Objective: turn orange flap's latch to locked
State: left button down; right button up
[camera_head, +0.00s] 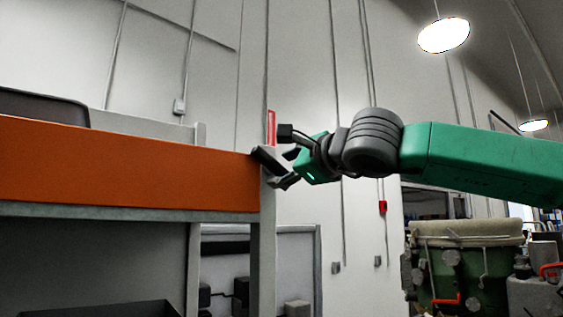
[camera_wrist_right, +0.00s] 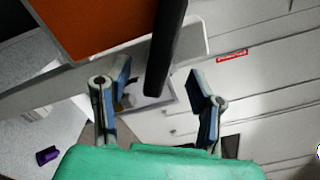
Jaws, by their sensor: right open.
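The orange flap (camera_head: 125,165) spans the left of the head view, and its corner fills the upper left of the wrist view (camera_wrist_right: 95,25). A dark bar, which looks like its latch (camera_head: 265,159), sits at the flap's right end by the grey post. In the wrist view the black latch bar (camera_wrist_right: 166,45) reaches down from the top edge, its lower end between the fingers. My right gripper (camera_head: 284,168) is at the latch, open, with blue-padded fingers (camera_wrist_right: 160,84) on either side of the bar. Gaps show on both sides in the wrist view. My left gripper is out of view.
The grey stand frame (camera_head: 262,240) runs under the flap, with a dark bin (camera_head: 125,309) below. A red label (camera_head: 271,128) is above the latch. A green machine (camera_head: 470,270) stands at lower right. A purple object (camera_wrist_right: 47,155) lies at lower left in the wrist view.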

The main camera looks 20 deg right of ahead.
aim_at(283, 169)
jog(key=shift+b+v, duration=0.3)
jog(key=shift+v, duration=2.2)
